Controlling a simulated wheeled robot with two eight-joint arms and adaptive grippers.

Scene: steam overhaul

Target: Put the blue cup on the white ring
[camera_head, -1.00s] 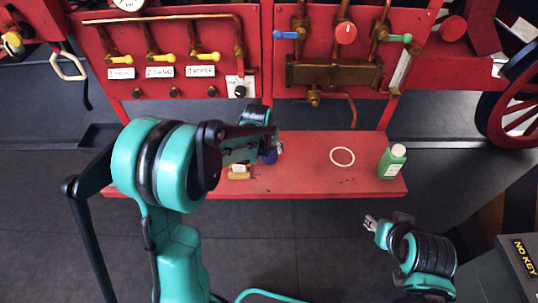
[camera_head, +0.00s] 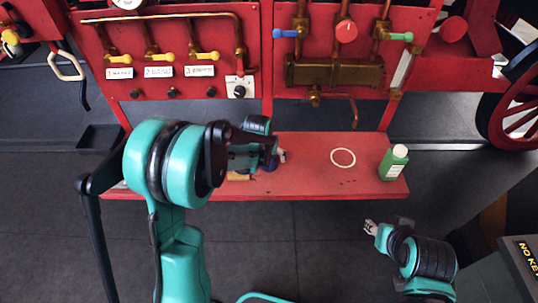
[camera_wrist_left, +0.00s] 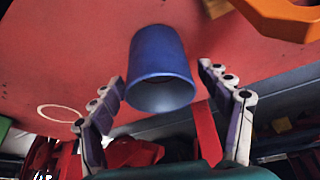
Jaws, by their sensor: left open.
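The blue cup (camera_wrist_left: 160,68) stands on the red bench between the spread fingers of my left gripper (camera_wrist_left: 170,110) in the left wrist view. The fingers are open, one on each side of the cup, with gaps visible. In the head view the cup (camera_head: 269,164) is mostly hidden behind my left gripper (camera_head: 279,157). The white ring (camera_head: 343,157) lies flat and empty on the bench, right of the cup; it also shows in the left wrist view (camera_wrist_left: 60,113). My right gripper (camera_head: 371,227) is low at the right, away from the bench; its finger gap is too small to judge.
A green bottle (camera_head: 393,162) stands on the red bench (camera_head: 310,178) right of the ring. A small tan block (camera_head: 239,177) lies left of the cup, partly hidden by my arm. A red panel with pipes and valves (camera_head: 335,70) rises behind. The bench between cup and ring is clear.

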